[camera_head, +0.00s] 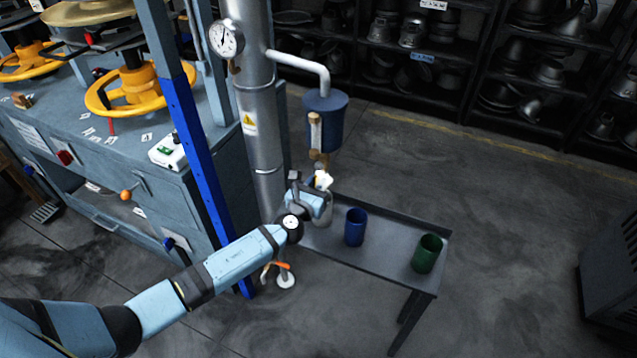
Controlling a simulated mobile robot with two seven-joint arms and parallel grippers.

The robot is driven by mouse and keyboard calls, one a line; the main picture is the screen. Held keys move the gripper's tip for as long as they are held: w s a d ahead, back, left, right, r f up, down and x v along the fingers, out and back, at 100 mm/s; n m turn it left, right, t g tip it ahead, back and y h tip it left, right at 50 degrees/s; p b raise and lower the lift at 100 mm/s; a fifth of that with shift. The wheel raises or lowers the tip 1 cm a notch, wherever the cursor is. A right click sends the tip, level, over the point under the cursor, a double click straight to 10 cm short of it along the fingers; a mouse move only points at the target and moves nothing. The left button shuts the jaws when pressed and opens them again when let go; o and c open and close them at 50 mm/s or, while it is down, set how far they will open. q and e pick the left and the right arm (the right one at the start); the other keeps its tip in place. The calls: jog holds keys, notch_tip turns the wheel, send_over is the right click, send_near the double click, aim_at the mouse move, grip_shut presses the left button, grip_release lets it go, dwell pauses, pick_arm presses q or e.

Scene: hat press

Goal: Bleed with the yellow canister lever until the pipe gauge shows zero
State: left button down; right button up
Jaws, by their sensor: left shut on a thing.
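The dark blue canister (325,122) hangs from a white side pipe (305,66) off the tall metal pipe (258,115). A brass fitting (319,160) sticks out below it. The round white pipe gauge (226,39) is at the upper left; its dark needle is off the lower side, but the scale is too small to read. My left gripper (321,181) is shut at the valve just under the fitting, apparently on the yellow lever, of which the fingers hide nearly all. A grey cup (325,217) stands right below, partly hidden by the gripper. My right gripper is out of view.
A dark side table (390,254) carries the blue cup (355,227) and the green cup (427,253). A blue post (196,145) and the press bench with yellow handwheels (140,93) stand left. Shelves of hat forms line the back.

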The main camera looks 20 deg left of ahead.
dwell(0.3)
pick_arm(q)
jog(key=c, duration=1)
grip_release()
jog(key=shift+c, duration=0.2)
jog(key=shift+s, duration=0.1)
jog(key=s, duration=1.3)
jog(key=shift+s+a, duration=0.3)
jog(key=shift+s, duration=0.05)
